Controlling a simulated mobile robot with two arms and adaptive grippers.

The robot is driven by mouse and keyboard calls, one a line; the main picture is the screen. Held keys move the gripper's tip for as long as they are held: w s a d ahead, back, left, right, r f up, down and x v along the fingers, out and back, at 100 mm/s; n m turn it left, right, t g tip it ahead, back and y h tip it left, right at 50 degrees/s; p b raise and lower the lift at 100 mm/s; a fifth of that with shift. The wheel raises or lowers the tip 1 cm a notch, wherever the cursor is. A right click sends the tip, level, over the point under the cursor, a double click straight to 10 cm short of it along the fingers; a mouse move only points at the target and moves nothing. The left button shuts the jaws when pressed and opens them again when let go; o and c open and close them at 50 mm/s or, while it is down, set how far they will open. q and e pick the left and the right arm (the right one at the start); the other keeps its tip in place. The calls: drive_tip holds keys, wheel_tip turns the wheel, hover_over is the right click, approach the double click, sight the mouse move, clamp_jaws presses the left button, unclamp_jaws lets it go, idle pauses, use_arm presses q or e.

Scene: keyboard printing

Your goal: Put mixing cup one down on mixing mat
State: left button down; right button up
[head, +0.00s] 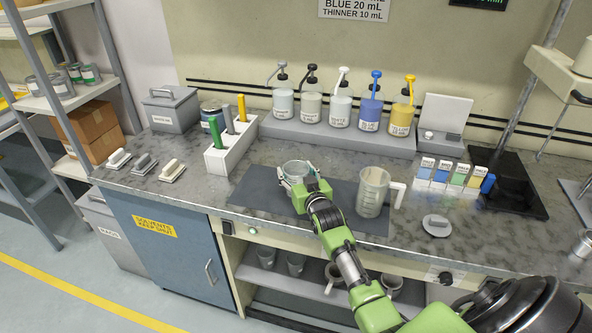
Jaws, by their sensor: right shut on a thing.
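The mixing mat is a dark grey sheet (258,187) near the front middle of the counter. My right gripper (299,181) is over the mat and shut on a clear cup (293,168), which I take as mixing cup one. The gripper hides the cup's lower near side, so I cannot tell whether its base touches the mat. A larger clear jug with a white handle (372,191) stands upright on the right part of the mat. My left gripper is not in view.
Several pump bottles (340,108) stand on a raised shelf behind. A white rack (230,150) with coloured-handled tools is left of the mat. Small labelled blocks (440,174) and a round grey lid (437,225) lie to the right.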

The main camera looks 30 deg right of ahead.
drive_tip(key=shift+f, duration=0.2)
drive_tip(key=o, duration=1.6)
drive_tip(key=shift+r, duration=0.15)
drive_tip(key=b+v, duration=0.1)
drive_tip(key=v, duration=1.1)
